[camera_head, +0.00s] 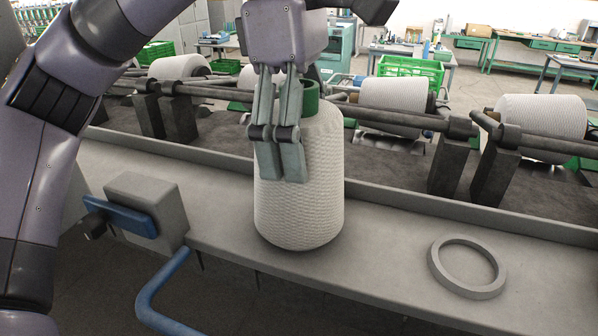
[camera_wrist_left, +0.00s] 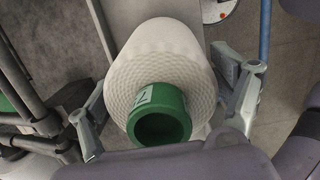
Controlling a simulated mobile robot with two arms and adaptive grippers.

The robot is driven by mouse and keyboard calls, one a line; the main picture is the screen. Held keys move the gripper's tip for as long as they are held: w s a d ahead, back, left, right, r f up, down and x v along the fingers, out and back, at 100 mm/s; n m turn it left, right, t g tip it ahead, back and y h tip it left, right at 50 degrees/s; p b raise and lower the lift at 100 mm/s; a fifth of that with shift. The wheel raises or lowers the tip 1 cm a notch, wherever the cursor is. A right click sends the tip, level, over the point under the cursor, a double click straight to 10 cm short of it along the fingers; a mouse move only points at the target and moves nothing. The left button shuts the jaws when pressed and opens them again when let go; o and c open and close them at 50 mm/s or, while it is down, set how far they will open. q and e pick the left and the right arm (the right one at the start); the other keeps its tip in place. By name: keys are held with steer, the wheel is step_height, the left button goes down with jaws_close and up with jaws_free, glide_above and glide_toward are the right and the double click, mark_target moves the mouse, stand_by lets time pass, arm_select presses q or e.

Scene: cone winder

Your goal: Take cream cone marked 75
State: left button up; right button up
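A cream cone (camera_head: 312,205) with a textured surface stands upright on the grey ledge (camera_head: 390,240). My left gripper (camera_head: 284,150) is down over the cone from above. In the left wrist view its fingers are spread on either side of the cone, apparently with gaps. In the head view the near finger covers part of the cone's front and the far finger is hidden. My right gripper is out of view.
A grey ring (camera_head: 467,268) lies on the ledge to the right. A grey block with a blue handle (camera_head: 133,217) is at the left. Behind the ledge, several cream cones (camera_head: 392,105) lie sideways on the winder between dark bars and brackets.

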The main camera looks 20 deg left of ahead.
arm_select(q)
steer(key=c, duration=0.9)
steer(key=shift+r, duration=0.1)
